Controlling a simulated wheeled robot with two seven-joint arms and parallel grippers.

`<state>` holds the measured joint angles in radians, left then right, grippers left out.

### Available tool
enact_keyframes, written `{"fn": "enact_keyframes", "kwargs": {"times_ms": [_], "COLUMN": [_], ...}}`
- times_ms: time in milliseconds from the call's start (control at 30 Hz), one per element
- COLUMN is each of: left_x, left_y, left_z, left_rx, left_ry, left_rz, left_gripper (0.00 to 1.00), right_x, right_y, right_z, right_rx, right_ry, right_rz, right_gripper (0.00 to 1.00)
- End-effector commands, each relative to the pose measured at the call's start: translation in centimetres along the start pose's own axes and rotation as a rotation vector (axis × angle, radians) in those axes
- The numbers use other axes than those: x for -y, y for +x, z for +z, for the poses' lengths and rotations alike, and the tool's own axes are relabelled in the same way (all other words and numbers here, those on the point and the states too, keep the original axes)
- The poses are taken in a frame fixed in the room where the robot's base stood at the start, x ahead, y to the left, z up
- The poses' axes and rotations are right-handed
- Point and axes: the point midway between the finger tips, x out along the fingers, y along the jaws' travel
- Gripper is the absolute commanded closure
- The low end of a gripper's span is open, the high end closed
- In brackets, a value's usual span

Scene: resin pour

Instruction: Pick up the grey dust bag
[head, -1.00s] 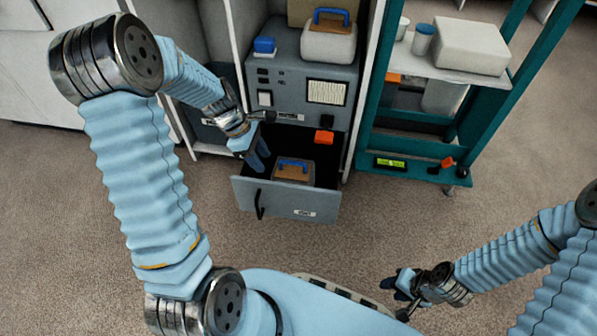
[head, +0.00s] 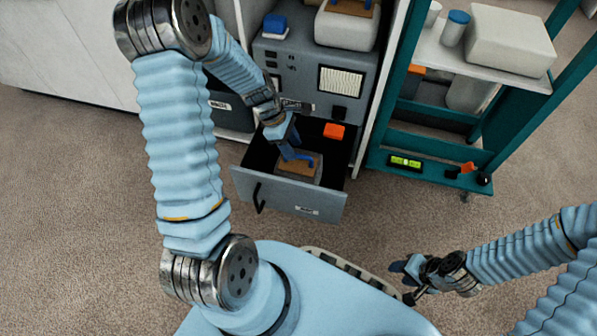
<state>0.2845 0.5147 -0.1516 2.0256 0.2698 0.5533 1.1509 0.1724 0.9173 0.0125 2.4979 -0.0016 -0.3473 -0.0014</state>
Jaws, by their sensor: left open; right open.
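The grey dust bag (head: 291,173) lies in the open drawer (head: 290,196) of the grey machine. It has a brown top plate and a blue handle, partly hidden by my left gripper. My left gripper (head: 290,150) is open and points down into the drawer. Its fingertips are at or just above the bag's top, beside the handle; I cannot tell if they touch. My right gripper (head: 408,274) is open and empty, low at the right, far from the drawer.
An orange block (head: 334,131) sits at the drawer's back right. A white container (head: 347,27) and a blue item (head: 274,23) stand on the grey machine (head: 320,75). A teal rack (head: 425,150) with a white box (head: 508,42) stands to the right. The floor in front is clear.

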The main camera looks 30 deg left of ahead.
Motion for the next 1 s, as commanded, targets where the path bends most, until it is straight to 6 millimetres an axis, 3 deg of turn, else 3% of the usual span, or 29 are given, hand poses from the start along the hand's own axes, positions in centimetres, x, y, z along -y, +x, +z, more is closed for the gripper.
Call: {"fn": "enact_keyframes", "kwargs": {"times_ms": [333, 567, 600, 867, 1000], "left_x": [-0.1, -0.2, -0.2, -0.2, -0.2], "left_y": [4.8, 5.1, 5.1, 5.1, 5.1], "left_z": [-0.1, 0.0, 0.0, -0.1, -0.1], "left_rx": [0.000, -0.001, -0.001, -0.001, -0.001], "left_ry": [0.000, 0.001, 0.001, 0.001, 0.001], "left_rz": [-0.002, 0.000, 0.000, 0.000, 0.000], "left_gripper": [0.55, 0.55, 0.57, 0.97, 1.00], "right_x": [-0.7, -0.7, -0.7, -0.7, -0.7], "right_y": [1.8, 1.7, 1.7, 1.7, 1.7], "right_z": [-0.1, -0.1, -0.1, -0.1, -0.1], "right_rx": [-0.005, -0.005, -0.005, -0.005, -0.005], "right_ry": [0.001, 0.001, 0.001, 0.001, 0.001], "right_rz": [0.000, 0.000, 0.000, 0.000, 0.000], "right_gripper": [0.57, 0.57, 0.57, 0.57, 0.57]}}
